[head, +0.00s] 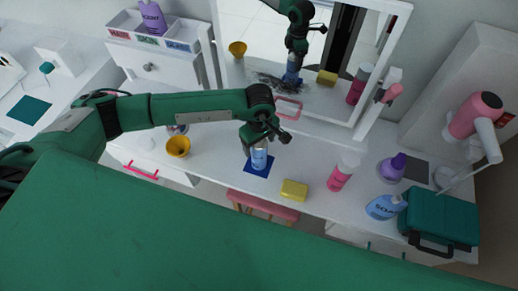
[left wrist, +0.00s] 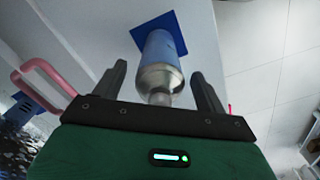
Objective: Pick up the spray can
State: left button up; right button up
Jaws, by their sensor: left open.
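A blue can with a silver domed top (head: 259,158) stands on a dark blue square (head: 263,170) on the white table. My left gripper (head: 262,139) is right above it, pointing down. In the left wrist view the can (left wrist: 160,55) has its top between the two open fingers of the gripper (left wrist: 162,80), with a gap on both sides. My right gripper is not in view.
A yellow sponge-like block (head: 294,190) and a yellow cup (head: 178,147) are on either side. A mirror (head: 300,60) stands behind. A purple bottle (head: 392,168), a blue soap bottle (head: 384,206) and a teal case (head: 440,215) are at right. A pink stool (head: 263,206) is in front.

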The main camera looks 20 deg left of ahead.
pick_arm(q)
jog(key=shift+f, duration=0.6)
jog(key=c, duration=1.4)
jog(key=shift+r, duration=0.1)
grip_shut()
